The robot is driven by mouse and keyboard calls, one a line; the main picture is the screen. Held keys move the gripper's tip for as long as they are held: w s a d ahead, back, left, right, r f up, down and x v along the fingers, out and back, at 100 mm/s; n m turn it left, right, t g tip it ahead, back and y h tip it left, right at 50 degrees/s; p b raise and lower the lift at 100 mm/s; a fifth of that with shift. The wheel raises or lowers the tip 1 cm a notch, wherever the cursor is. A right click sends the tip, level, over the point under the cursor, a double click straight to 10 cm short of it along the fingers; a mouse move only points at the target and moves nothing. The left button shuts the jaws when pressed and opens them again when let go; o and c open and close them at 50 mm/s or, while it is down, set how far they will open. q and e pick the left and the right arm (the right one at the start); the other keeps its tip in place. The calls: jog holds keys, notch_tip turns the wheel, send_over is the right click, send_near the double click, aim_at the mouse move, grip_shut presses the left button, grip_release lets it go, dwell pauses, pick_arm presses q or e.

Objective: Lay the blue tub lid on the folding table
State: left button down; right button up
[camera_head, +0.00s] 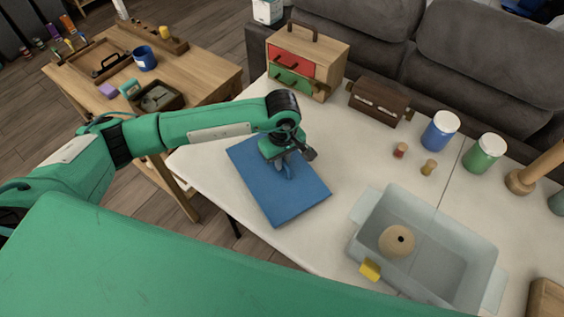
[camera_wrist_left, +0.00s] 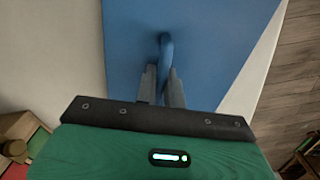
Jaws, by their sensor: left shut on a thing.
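The blue tub lid (camera_head: 271,197) is a flat blue rectangle with a raised handle. It is at the left end of the white folding table (camera_head: 340,185), with its left corner near the table edge. I cannot tell whether it touches the tabletop. My left gripper (camera_head: 286,163) is above the lid and shut on its handle. In the left wrist view, the two fingers (camera_wrist_left: 162,88) close on the blue handle (camera_wrist_left: 166,48), and the lid (camera_wrist_left: 130,45) spreads out beyond them. My right gripper is not in view.
A grey open tub (camera_head: 355,247) holding a round beige thing (camera_head: 397,241) stands at the right. A small drawer cabinet (camera_head: 330,62), a brown box (camera_head: 379,101), and blue (camera_head: 438,134) and green (camera_head: 482,155) canisters line the back. A wooden workbench (camera_head: 195,70) is at left.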

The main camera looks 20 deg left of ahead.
pick_arm(q)
jog(key=shift+f, duration=1)
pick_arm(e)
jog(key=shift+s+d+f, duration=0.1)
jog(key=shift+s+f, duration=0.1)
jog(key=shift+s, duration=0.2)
pick_arm(q)
jog(key=c, duration=1.5)
grip_release()
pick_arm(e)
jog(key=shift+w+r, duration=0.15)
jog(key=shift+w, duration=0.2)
pick_arm(q)
jog(key=shift+r, duration=0.1)
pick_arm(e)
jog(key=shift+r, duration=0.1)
